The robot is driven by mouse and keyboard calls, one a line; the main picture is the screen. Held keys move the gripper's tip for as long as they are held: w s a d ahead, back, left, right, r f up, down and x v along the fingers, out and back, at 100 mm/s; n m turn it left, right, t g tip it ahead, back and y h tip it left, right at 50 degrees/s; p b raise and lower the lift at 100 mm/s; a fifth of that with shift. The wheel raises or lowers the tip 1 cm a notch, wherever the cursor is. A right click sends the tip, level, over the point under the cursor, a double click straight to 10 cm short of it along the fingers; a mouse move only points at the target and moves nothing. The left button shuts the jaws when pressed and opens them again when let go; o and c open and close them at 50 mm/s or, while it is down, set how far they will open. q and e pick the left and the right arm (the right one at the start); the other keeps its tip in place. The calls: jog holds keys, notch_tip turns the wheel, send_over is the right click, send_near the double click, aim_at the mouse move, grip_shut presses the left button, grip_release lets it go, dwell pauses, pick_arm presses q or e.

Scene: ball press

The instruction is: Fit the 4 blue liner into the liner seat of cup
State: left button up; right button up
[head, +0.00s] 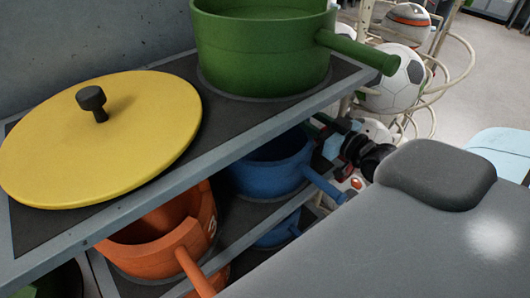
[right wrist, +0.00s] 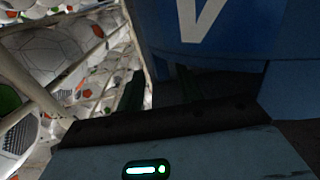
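A blue cup (head: 268,172) with a handle sits on the middle shelf in the head view. Its inside is in deep shadow, so I cannot tell what is in it or see a liner seat. My right gripper (head: 320,129) is at the right side of this cup, small and partly hidden. In the right wrist view a large blue surface (right wrist: 225,28) with a white V-shaped mark fills the top, close beyond the gripper (right wrist: 161,88); I cannot tell cup from liner. Its dark fingers are in shadow, and a grip is unclear. My left gripper is out of view.
A green cup (head: 262,50) and a yellow lid (head: 110,135) stand on the top shelf (head: 225,130). An orange cup (head: 160,255) is below at left, another blue cup (head: 278,233) lower down. A rack (head: 460,60) of soccer balls (head: 397,85) stands close on the right.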

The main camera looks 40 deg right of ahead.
jog(key=w, duration=0.3)
jog(key=shift+w+a+r+p, duration=0.2)
jog(key=shift+w+p, duration=0.15)
jog(key=shift+p, duration=0.05)
jog(key=shift+w+a+f, duration=0.1)
jog(key=shift+w+f, duration=0.05)
jog(key=shift+w, duration=0.6)
jog(key=shift+c, duration=0.5)
grip_shut()
